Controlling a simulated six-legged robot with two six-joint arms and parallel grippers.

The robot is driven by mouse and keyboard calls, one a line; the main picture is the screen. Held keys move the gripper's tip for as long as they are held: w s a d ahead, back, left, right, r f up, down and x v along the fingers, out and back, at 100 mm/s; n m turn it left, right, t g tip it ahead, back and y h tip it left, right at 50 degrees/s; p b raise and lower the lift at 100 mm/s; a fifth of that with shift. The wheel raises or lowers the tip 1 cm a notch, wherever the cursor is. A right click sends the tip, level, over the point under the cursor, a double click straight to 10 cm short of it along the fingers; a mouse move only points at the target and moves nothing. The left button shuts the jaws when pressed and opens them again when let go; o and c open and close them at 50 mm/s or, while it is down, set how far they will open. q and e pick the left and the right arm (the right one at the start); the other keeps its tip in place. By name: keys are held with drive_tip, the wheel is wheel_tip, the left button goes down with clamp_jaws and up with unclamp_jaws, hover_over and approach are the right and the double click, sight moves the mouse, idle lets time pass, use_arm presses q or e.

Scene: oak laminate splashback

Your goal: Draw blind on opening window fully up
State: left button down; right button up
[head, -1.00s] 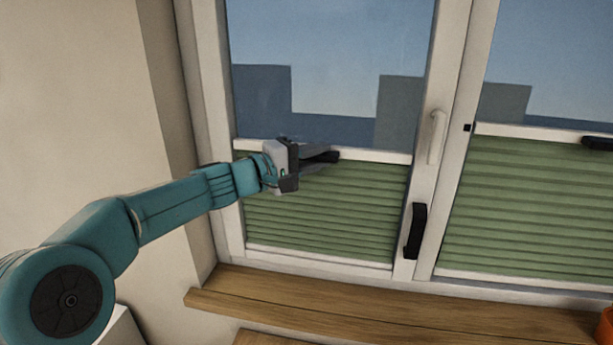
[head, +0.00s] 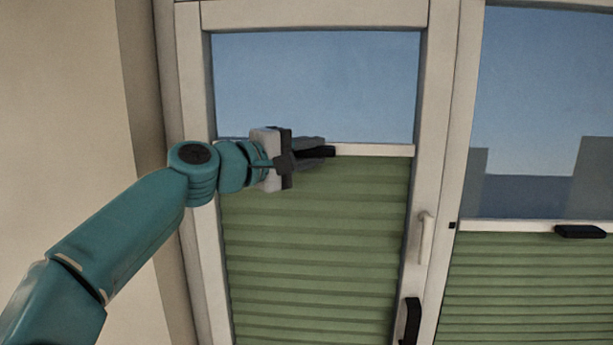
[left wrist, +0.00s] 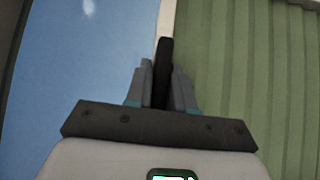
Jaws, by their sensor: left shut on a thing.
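The green pleated blind (head: 315,245) covers the lower part of the left window, which has a white handle (head: 426,238) on its frame. The blind's white top rail (head: 375,150) lies well up the pane, with bare glass (head: 315,85) above it. My left gripper (head: 318,150) is shut on the dark tab of the rail. In the left wrist view the fingers (left wrist: 160,85) close around the dark tab (left wrist: 164,60), between blue glass and green pleats. The fingers hide part of the tab. My right gripper is in neither view.
The right window has its own green blind (head: 530,275), lower down, with a black tab (head: 580,231) on its rail (head: 510,228). A black grip (head: 410,320) is on the frame below the white handle. A bare wall (head: 70,120) is at left.

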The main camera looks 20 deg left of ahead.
use_arm(q)
drive_tip(key=shift+r, duration=1.25)
drive_tip(key=shift+s, duration=0.1)
drive_tip(key=c, duration=1.1)
unclamp_jaws()
drive_tip(key=shift+d, duration=0.1)
